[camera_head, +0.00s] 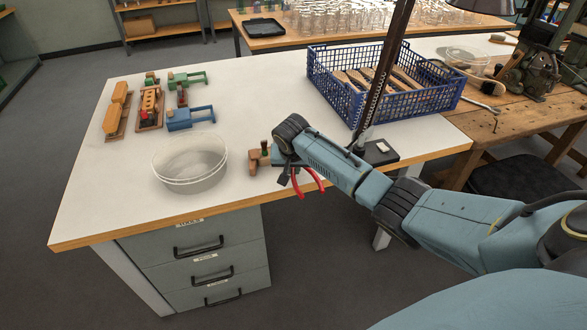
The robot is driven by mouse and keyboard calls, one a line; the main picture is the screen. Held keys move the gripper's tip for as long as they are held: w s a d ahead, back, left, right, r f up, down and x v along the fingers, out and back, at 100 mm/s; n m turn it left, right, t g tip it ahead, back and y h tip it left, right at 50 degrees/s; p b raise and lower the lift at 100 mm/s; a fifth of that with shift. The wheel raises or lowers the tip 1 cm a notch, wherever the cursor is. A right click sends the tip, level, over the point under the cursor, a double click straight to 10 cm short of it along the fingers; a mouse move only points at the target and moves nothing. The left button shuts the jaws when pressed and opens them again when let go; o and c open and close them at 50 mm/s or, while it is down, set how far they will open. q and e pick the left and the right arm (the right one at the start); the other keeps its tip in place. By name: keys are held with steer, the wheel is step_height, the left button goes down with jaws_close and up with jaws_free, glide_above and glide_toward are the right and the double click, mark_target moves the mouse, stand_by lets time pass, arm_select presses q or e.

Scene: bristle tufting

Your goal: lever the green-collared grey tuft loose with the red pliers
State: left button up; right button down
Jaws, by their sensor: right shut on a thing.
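My right gripper (284,173) is at the front edge of the white table, shut on the red pliers (309,184). The red handles hang down just past the table edge; the plier jaws are largely hidden by the gripper. A small wooden block (253,158) stands directly left of the gripper, with a dark greenish piece (265,148) upright at it. This may be the green-collared tuft, but it is too small to make out grey bristles. I cannot tell whether the pliers touch it. My left gripper is not in view.
A clear round bowl (190,180) stands left of the block. Wooden brush parts (118,110), a green clamp (187,79) and a blue clamp (190,119) sit farther back left. A blue crate (345,99) and a dark post (385,70) stand behind my right arm. The table's middle is clear.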

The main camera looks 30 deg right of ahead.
steer(key=shift+p, duration=0.55)
stand_by(0.9)
steer(key=shift+s+f+t+h+p, duration=0.15)
steer(key=shift+f+t+h+p, duration=0.15)
steer(key=shift+f+t+p, duration=0.4)
stand_by(2.3)
steer(key=shift+f+t+p, duration=0.3)
steer(key=shift+t+p, duration=0.15)
steer(key=shift+t, duration=0.05)
stand_by(1.3)
steer(key=shift+s+f+t, duration=0.2)
steer(key=shift+f+t, duration=0.15)
steer(key=shift+t, duration=0.05)
stand_by(1.2)
